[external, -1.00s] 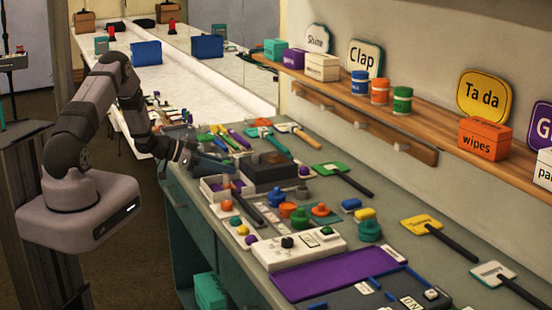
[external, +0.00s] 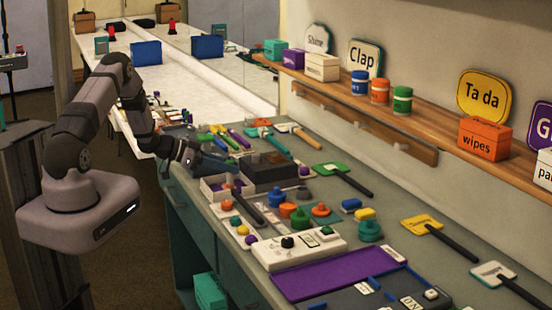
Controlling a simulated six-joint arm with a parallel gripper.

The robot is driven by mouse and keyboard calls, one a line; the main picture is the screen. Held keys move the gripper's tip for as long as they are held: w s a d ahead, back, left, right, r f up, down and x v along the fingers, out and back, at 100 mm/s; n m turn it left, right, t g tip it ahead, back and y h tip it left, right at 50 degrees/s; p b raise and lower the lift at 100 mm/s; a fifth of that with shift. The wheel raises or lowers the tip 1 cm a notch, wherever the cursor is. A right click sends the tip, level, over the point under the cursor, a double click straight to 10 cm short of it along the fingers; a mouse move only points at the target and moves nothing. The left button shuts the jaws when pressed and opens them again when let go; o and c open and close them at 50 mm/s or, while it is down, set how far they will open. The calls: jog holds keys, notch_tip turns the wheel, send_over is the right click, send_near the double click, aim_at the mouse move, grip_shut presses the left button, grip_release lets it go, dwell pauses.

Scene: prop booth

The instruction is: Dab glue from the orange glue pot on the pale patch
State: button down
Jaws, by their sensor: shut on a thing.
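My gripper (external: 197,160) is low over the far left part of the bench. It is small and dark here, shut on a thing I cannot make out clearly. A small orange pot (external: 287,210) stands mid-bench, between a blue one (external: 276,197) and a green one (external: 300,217), well to the right of my gripper. An orange jar (external: 379,91) also stands on the wall shelf; I cannot tell which of the two is the glue pot. I cannot pick out the pale patch for sure.
A black open box (external: 270,176) stands right of my gripper. Several coloured tools (external: 225,137) lie behind it. A white panel with knobs (external: 298,247) and a purple mat (external: 335,273) lie nearer. Paddle signs lie at the right. The wall shelf (external: 420,125) runs along the back.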

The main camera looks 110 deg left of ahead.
jog(key=shift+s+d, duration=0.35)
jog(key=shift+w+a, duration=0.2)
dwell(0.4)
jog(key=shift+r, duration=0.1)
jog(key=shift+r+p, duration=3.05)
jog(key=shift+r, duration=0.4)
